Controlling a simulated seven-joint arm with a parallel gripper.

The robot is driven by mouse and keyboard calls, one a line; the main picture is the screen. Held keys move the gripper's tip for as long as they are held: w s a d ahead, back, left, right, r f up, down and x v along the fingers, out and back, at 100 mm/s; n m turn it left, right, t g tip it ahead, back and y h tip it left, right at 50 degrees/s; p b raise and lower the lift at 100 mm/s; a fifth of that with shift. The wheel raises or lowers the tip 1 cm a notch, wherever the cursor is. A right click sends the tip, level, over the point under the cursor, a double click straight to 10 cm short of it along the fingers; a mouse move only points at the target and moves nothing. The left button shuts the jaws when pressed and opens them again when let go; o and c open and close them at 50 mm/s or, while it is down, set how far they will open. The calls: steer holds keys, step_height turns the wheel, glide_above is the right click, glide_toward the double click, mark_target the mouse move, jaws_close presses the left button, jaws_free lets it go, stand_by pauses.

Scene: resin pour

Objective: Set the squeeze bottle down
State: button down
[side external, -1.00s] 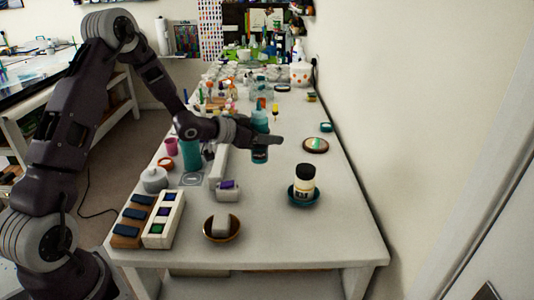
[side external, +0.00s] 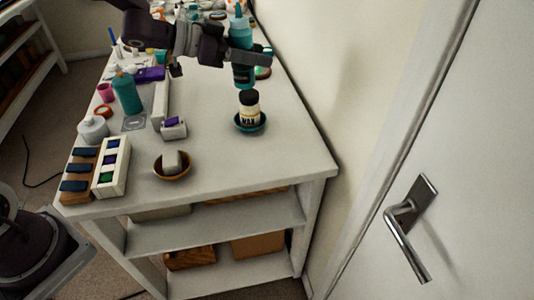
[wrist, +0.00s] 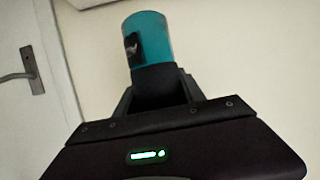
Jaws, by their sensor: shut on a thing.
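The teal squeeze bottle (side external: 243,74) is upright in my gripper (side external: 246,54) in the side view, with its pointed nozzle up and a dark label low on its body. My gripper is shut around it. The bottle appears above or behind the wax jar (side external: 250,106); I cannot tell whether its base touches the table. In the wrist view the teal bottle (wrist: 155,38) stands out beyond my gripper (wrist: 158,82), whose fingers are partly hidden.
The wax jar stands in a teal dish (side external: 241,126). A wooden bowl (side external: 163,174) holds a pale block. Another teal bottle (side external: 127,96), a white jar (side external: 93,131) and sample blocks (side external: 110,183) stand left. The table's front right (side external: 285,155) is clear. A wall runs along the right.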

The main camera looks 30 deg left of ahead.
steer(key=s+d+f+m+g+h, duration=0.1)
steer(key=s+d+m+g+h, duration=0.25)
steer(key=d, duration=0.55)
steer(key=shift+y, duration=0.45)
steer(key=f, duration=1.4)
steer(key=shift+s+f, duration=0.2)
steer(key=shift+f, duration=0.05)
steer(key=shift+f, duration=0.15)
steer(key=c, duration=0.7)
jaws_free()
steer(key=shift+a+r, duration=0.2)
steer(key=shift+r, duration=0.05)
steer(key=v, duration=1.1)
steer(key=shift+s+a, duration=0.25)
steer(key=shift+s, duration=0.1)
